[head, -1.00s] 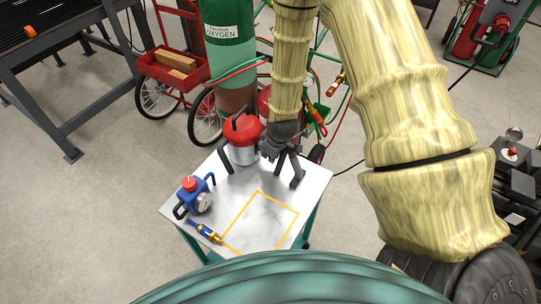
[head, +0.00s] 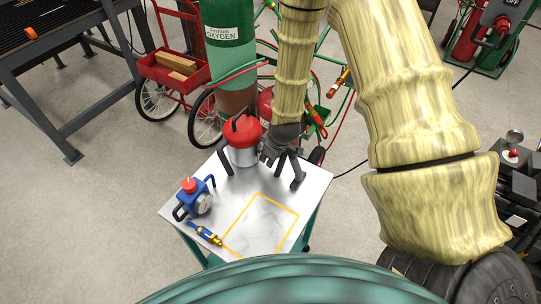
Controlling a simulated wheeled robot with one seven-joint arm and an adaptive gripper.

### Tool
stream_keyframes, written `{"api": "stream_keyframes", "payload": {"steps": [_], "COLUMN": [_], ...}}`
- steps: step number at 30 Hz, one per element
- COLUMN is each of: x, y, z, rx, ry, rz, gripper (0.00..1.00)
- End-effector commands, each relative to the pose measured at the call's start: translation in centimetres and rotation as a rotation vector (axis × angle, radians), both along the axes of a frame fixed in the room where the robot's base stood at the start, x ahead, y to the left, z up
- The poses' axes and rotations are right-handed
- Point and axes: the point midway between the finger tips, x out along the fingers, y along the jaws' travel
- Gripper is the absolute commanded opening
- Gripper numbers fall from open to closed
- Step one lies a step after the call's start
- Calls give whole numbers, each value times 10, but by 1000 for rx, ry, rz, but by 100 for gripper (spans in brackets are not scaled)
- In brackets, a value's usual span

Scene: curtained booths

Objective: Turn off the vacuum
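A small canister (head: 241,155) with a red domed top, a silver body and a black handle stands upright at the back of a white-topped table (head: 212,231). It looks like the small vacuum, but no switch on it is clear to me. My gripper (head: 285,172) is just to its right, pointing down, with its dark fingers spread apart and nothing visible between them. The gripper overlaps the canister's right edge in the picture, so I cannot tell whether they touch.
A blue device (head: 197,196) with a red knob and gauge stands at the table's left. A blue-and-yellow tool (head: 205,235) lies near the front. A yellow-outlined square (head: 291,232) is empty. Behind the table are a green oxygen cylinder (head: 228,50) and a red cart (head: 172,72).

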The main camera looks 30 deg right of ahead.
Motion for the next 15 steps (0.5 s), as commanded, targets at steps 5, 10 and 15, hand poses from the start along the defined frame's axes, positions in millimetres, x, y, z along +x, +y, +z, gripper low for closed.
{"api": "stream_keyframes", "payload": {"steps": [5, 10, 15], "x": [-4, -12, -20], "y": [0, 1, 0], "z": [14, 34, 55], "rx": [0, 0, 0], "ry": [-2, -2, -2], "rz": [1, 0, 0], "gripper": [32, 32, 32]}}
